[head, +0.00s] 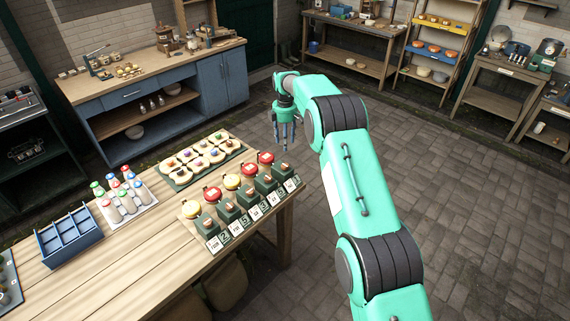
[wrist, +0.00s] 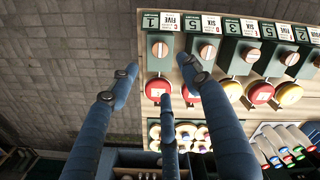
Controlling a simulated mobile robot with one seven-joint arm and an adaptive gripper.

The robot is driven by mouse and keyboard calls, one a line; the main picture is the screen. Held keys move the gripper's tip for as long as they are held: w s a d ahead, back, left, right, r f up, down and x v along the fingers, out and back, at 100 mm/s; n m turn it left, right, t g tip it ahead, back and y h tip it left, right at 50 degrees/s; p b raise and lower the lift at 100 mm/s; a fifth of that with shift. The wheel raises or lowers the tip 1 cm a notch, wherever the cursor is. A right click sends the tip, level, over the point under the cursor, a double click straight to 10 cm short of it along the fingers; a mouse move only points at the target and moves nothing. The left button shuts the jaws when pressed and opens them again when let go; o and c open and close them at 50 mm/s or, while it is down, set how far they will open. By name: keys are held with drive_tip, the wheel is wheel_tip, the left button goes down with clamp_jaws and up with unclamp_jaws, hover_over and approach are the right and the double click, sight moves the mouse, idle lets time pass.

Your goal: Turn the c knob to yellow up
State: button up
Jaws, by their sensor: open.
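A row of dark green knob stations stands along the table's right end, each with a pale knob, a number-and-word card in front and a round red or yellow disc behind. The discs run yellow (head: 191,209), red (head: 212,194), yellow (head: 231,182), red (head: 248,170), red (head: 266,158). In the wrist view the order is reversed, with a red-disc station's knob (wrist: 160,49) at the left end and others (wrist: 207,52) to its right. I cannot tell for certain which is the c knob. My gripper (head: 287,146) is open and empty, its blue fingers (wrist: 160,72) apart, beyond the row's far end.
Behind the stations on the wooden table (head: 130,270) lie a green tray (head: 178,184) of cream pieces, a white rack of bottles (head: 142,207) and a blue divided box (head: 70,259). A blue cabinet (head: 225,85) stands behind. The paved floor right of the table is clear.

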sight(285, 165)
wheel_tip(285, 165, down, 14)
drive_tip(key=shift+r+p, duration=0.2)
drive_tip(key=shift+p, duration=0.25)
idle(0.4)
drive_tip(key=c, duration=1.1)
